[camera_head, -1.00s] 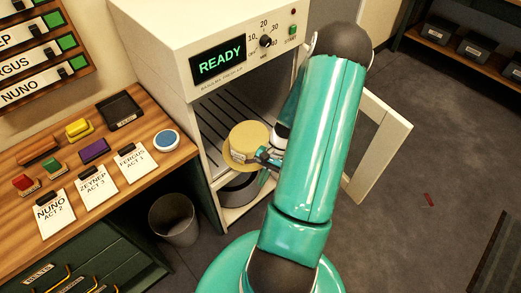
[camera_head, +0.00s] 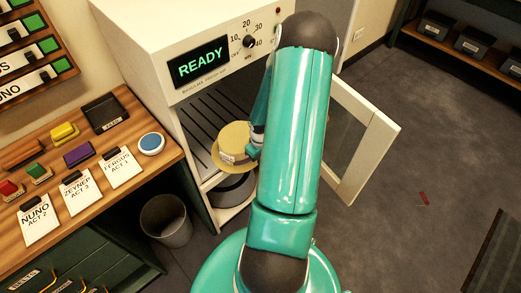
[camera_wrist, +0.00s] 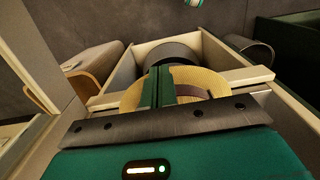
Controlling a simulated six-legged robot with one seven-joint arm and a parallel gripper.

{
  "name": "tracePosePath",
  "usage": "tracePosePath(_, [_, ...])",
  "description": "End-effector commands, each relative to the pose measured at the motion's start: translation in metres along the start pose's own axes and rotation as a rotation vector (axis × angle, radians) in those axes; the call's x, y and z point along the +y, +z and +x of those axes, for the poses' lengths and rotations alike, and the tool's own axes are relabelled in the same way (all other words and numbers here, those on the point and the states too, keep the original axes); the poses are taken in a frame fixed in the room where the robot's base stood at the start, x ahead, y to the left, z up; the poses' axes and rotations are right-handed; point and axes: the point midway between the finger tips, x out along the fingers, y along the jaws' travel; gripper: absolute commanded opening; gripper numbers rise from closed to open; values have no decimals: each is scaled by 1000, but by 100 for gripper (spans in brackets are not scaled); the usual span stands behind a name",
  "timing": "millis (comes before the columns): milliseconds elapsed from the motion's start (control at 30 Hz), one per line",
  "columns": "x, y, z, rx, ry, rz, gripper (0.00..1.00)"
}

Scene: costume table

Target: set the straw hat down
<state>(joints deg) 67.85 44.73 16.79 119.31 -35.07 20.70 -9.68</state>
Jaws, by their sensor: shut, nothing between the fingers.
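The straw hat (camera_head: 236,137), pale yellow with a flat crown and a brim, is at the front opening of the white cabinet (camera_head: 190,85) with the READY display. It also shows in the wrist view (camera_wrist: 205,82), with a brown band. My gripper (camera_head: 252,152) is at the hat's right side, partly hidden by my arm. In the wrist view its two fingers (camera_wrist: 160,86) are together in front of the hat, with nothing held between them. I cannot tell whether they touch the hat or exactly what bears it.
A dark round thing (camera_head: 235,188) sits in the cabinet below the hat. The cabinet door (camera_head: 368,150) stands open on the right. A bin (camera_head: 166,220) stands on the floor. The wooden counter (camera_head: 125,108) at left holds name cards, coloured pads and a tray.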

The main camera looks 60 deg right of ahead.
Motion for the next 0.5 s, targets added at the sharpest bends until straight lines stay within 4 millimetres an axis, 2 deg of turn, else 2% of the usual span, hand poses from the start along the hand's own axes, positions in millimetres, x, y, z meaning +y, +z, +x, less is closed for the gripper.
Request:
tracePosePath(67, [-1, 0, 17, -2, -3, -2, 0])
tracePosePath(200, [1, -25, 15, 3, 0, -1, 0])
tracePosePath(300, [2, -35, 15, 1, 0, -2, 0])
tracePosePath(500, [2, -42, 15, -1, 0, -3, 0])
